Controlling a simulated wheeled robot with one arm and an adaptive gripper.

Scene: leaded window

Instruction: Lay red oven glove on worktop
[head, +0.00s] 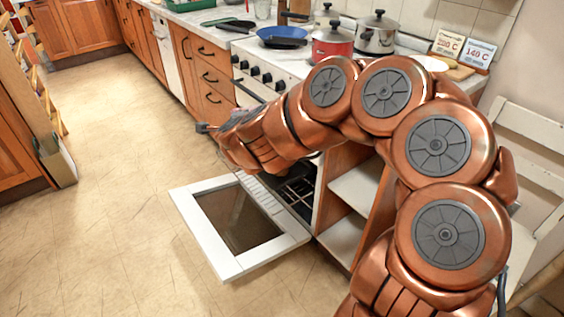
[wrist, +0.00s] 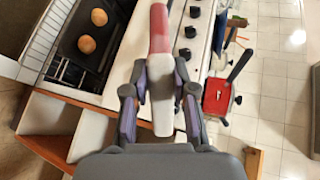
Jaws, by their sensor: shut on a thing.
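In the wrist view, my gripper (wrist: 160,92) is shut on a narrow red and white thing (wrist: 160,28), which looks like the red oven glove seen edge-on. Its red part points away from me and its white part lies between the fingers. In the head view my gripper (head: 205,128) is at the end of the outstretched arm, above the open oven door; the glove cannot be made out there. The pale worktop (head: 212,15) runs along the back, beyond the cooker.
The white oven door (head: 285,243) hangs open. Two buns (wrist: 92,30) lie on a dark tray in the oven. A blue pan (head: 282,32), red pot (head: 333,44) and steel pot (head: 376,38) stand on top. Open shelves (head: 354,190) are beside the oven.

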